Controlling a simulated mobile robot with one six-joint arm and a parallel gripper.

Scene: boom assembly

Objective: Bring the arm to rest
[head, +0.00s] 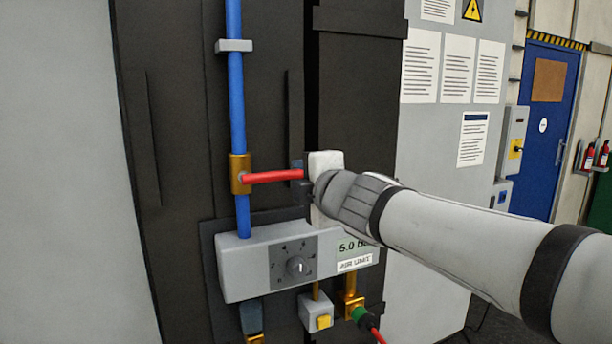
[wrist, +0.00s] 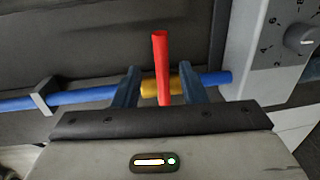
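My gripper (head: 299,178) is at the end of my arm, which reaches in from the right in the head view. In the wrist view its two dark blue fingers (wrist: 160,80) stand wide apart. The red lever (wrist: 161,58) shows between them, with a gap on each side, so the gripper is open and empty. In the head view the red lever (head: 270,177) sticks out sideways from the brass valve (head: 240,174) on the vertical blue pipe (head: 236,100). Its free end reaches the fingers. The valve also shows behind the fingers in the wrist view (wrist: 178,85).
The grey air unit (head: 240,265) with a knob (head: 295,267) sits just below the gripper. A yellow-buttoned box (head: 314,312) and a red hose with a green fitting (head: 361,315) hang below. A pipe clamp (head: 234,46) is above. A blue door (head: 545,125) stands at the far right.

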